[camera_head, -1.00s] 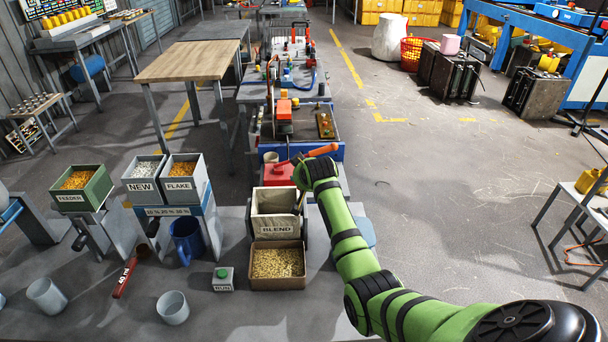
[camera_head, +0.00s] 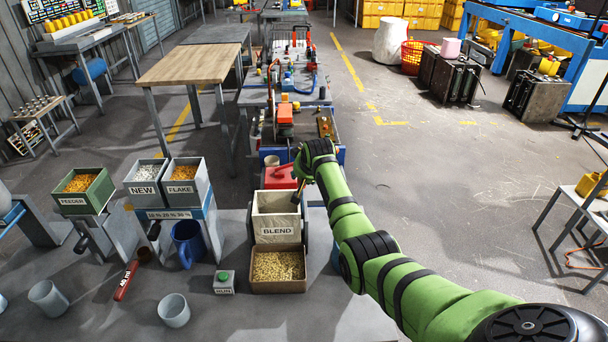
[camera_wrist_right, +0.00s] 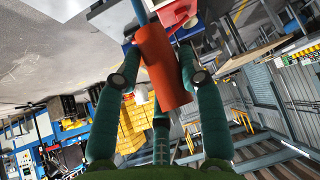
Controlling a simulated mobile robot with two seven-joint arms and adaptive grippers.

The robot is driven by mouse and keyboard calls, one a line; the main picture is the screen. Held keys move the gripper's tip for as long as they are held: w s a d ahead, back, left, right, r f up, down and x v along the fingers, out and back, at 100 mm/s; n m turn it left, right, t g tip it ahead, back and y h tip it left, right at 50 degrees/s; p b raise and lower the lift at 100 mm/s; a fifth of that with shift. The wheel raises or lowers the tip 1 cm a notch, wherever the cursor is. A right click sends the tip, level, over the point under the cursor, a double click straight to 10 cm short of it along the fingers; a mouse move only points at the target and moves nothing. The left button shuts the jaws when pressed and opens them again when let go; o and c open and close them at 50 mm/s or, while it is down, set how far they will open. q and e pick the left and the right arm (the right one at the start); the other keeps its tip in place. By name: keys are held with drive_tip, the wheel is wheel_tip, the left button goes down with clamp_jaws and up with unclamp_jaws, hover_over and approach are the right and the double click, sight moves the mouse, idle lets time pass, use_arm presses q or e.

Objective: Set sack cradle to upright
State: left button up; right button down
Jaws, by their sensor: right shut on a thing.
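A bin labelled BLEND (camera_head: 275,219) stands upright on the near table. I cannot tell which part is the sack cradle. My right gripper (camera_wrist_right: 163,82) is shut around an orange-red cylindrical handle (camera_wrist_right: 158,55) in the right wrist view, its fingers on both sides. In the head view my green right arm comes in from the lower right. Its wrist (camera_head: 318,152) is just right of the red thing and hides the handle. My left gripper is not in view.
A tray of pellets (camera_head: 277,267) is in front of the bin. A RUN button box (camera_head: 224,282), a blue jug (camera_head: 187,240) and grey cups (camera_head: 173,308) stand to the left. Open floor (camera_head: 440,200) is on the right.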

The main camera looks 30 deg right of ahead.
drive_tip(key=c, duration=1)
unclamp_jaws()
drive_tip(key=shift+w+r, duration=0.1)
drive_tip(key=shift+r, duration=0.05)
drive_tip(key=shift+o, duration=1.3)
drive_tip(key=shift+w+f, duration=0.15)
drive_tip(key=shift+f, duration=0.05)
drive_tip(key=v, duration=1.2)
drive_tip(key=shift+d, duration=0.1)
